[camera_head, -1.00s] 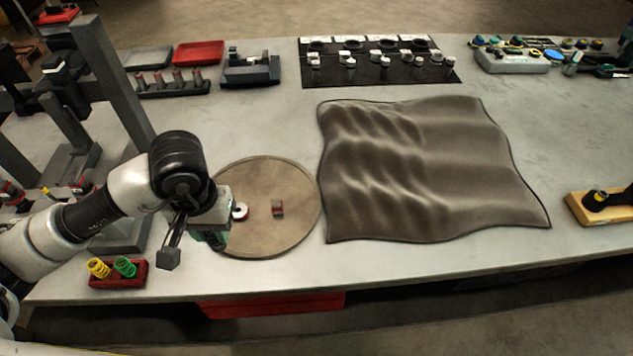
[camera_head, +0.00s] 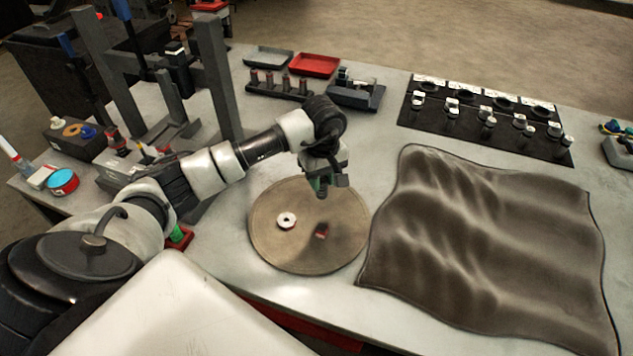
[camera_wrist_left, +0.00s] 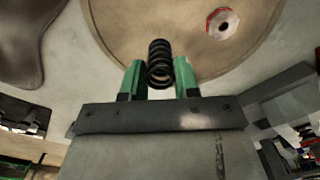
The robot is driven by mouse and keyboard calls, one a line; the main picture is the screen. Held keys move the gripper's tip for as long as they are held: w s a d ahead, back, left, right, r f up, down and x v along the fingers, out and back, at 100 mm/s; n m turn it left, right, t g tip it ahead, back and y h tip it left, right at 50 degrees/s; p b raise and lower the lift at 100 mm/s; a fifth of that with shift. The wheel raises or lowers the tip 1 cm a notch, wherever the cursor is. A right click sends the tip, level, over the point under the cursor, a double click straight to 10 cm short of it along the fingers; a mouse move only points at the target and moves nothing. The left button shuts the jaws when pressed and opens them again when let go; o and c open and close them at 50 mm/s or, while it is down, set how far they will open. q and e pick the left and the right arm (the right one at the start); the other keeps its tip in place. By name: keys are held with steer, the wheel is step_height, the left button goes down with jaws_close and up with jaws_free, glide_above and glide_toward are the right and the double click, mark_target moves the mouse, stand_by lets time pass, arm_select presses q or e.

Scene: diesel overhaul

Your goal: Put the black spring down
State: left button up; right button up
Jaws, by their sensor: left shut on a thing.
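The black spring (camera_wrist_left: 160,62) is between the green fingers of my left gripper (camera_wrist_left: 159,78) in the left wrist view. It sticks out beyond the fingertips, over the round tan disc (camera_wrist_left: 115,30). In the head view my left gripper (camera_head: 322,188) is above the far right part of the disc (camera_head: 275,255); the spring is hard to make out there. The gripper is shut on the spring. My right gripper is not in view.
A white ring (camera_head: 286,220) and a small red piece (camera_head: 321,231) lie on the disc. A rumpled brown cloth (camera_head: 490,250) covers the table to the right. A black mat (camera_head: 480,125) with several parts, a red tray (camera_head: 315,65) and a dark rack (camera_head: 283,88) stand behind.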

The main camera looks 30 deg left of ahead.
arm_select(q)
steer(key=shift+w+a+f+p, duration=0.3)
steer(key=shift+a+f, duration=0.3)
steer(key=shift+f, duration=0.05)
steer(key=shift+w+a+f+p, duration=0.25)
steer(key=shift+w+a+f, duration=0.05)
steer(key=shift+a+f, duration=0.3)
step_height(320, 180, down, 3)
steer(key=shift+p, duration=0.55)
steer(key=shift+f, duration=0.2)
steer(key=o, duration=0.9)
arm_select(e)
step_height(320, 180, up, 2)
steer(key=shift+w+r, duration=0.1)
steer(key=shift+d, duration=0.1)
